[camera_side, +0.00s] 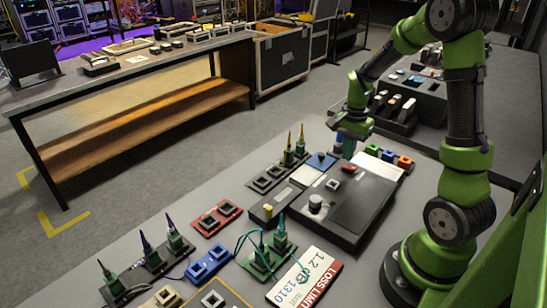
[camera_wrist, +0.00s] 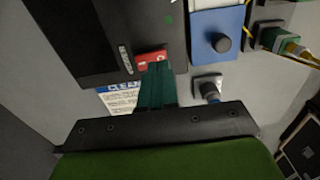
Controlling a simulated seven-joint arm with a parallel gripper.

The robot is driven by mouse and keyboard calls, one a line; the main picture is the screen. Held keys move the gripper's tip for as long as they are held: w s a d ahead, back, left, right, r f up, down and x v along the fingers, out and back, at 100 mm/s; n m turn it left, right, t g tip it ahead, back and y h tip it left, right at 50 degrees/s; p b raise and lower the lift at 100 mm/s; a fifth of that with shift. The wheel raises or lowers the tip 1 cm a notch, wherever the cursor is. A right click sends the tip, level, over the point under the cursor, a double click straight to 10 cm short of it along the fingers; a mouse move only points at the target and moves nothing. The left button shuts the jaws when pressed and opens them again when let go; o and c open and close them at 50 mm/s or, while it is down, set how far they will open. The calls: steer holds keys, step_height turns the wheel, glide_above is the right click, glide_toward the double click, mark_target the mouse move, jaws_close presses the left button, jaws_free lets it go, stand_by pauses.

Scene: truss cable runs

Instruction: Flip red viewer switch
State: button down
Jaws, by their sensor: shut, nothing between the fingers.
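The red switch (camera_side: 348,169) sits near the far edge of the dark viewer box (camera_side: 350,208). In the wrist view the red switch (camera_wrist: 150,57) lies at the edge of the black box (camera_wrist: 110,30), just beyond my fingertips and partly hidden by them. My gripper (camera_side: 348,154) points down at the far end of the box, next to the switch. Its teal fingers (camera_wrist: 158,70) are shut together and empty. I cannot tell whether the tips touch the switch.
A blue block with a dark knob (camera_wrist: 218,40) stands beside the box. A label reading "CLEAN" (camera_wrist: 118,98) lies near the fingers. Small coloured blocks (camera_side: 388,156) stand to the right of the gripper. Cabled connectors (camera_side: 268,250) and a loss limit sign (camera_side: 304,276) are nearer.

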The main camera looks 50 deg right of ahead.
mark_target(346, 166)
steer(key=shift+r, duration=2.4)
steer(key=shift+a+f+n, duration=0.15)
steer(key=shift+f+n, duration=0.05)
steer(key=shift+n, duration=0.3)
steer(key=s+a+r+n+t, duration=0.2)
steer(key=a+r+n, duration=0.2)
steer(key=a, duration=0.3)
steer(key=s+a+r+n+t+y, duration=0.1)
steer(key=a+r+n, duration=0.3)
steer(key=a, duration=0.4)
steer(key=s+a+r+n+t+y, duration=0.1)
steer(key=s+a+r+n+t, duration=0.2)
steer(key=a, duration=0.4)
steer(key=shift+a+r+n+t, duration=0.2)
steer(key=shift+r+n+t, duration=0.45)
steer(key=shift+n, duration=0.35)
steer(key=shift+s, duration=0.1)
